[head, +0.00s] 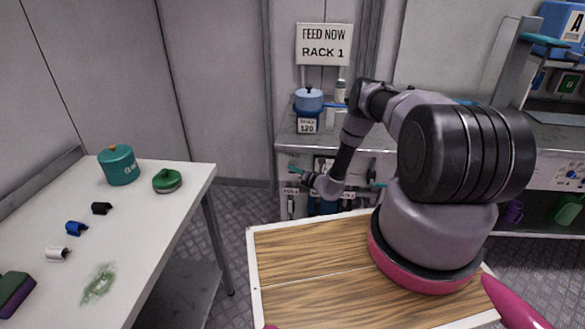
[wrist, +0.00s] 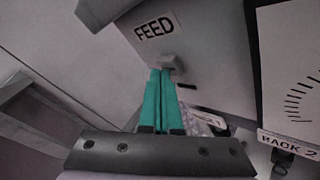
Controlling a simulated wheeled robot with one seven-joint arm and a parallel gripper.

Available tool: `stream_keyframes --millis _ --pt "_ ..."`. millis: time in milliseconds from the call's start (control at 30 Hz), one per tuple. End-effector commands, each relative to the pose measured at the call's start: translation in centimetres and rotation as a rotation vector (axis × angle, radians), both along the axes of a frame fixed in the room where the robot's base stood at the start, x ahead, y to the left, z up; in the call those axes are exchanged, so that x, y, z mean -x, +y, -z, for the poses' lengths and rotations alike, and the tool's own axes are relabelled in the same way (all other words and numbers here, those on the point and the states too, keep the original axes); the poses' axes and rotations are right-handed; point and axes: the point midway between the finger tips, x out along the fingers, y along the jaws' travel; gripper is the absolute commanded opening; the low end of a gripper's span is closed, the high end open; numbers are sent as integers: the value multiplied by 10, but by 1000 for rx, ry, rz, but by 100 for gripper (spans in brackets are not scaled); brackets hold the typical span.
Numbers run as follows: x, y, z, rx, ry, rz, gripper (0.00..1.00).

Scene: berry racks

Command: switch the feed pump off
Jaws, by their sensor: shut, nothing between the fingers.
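The FEED label (wrist: 154,27) is on a light grey panel in the wrist view. A small grey switch (wrist: 172,63) sticks out of the panel just below it. Whether it stands on or off I cannot tell. My gripper (wrist: 160,73) has its teal fingers together with nothing between them. The fingertips are right at the switch's lower left edge; whether they touch it I cannot tell. In the head view my gripper (head: 294,169) is low at the front of the back counter, and the switch cannot be made out there.
A gauge marked RACK 2 (wrist: 290,145) is right of the switch. The back counter (head: 385,140) holds a blue pot (head: 308,98) below a FEED NOW RACK 1 sign (head: 324,44). A white table (head: 190,185) at left holds a teal pot (head: 118,167) and a green lid (head: 167,181).

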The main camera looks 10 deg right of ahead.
Motion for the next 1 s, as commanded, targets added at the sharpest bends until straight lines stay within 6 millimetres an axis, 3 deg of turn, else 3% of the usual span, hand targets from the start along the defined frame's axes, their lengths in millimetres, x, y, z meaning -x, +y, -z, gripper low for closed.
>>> stream_keyframes --millis 867,1000 --pt "19 6 -1 0 0 0 0" --pt "30 9 0 -1 1 1 0"
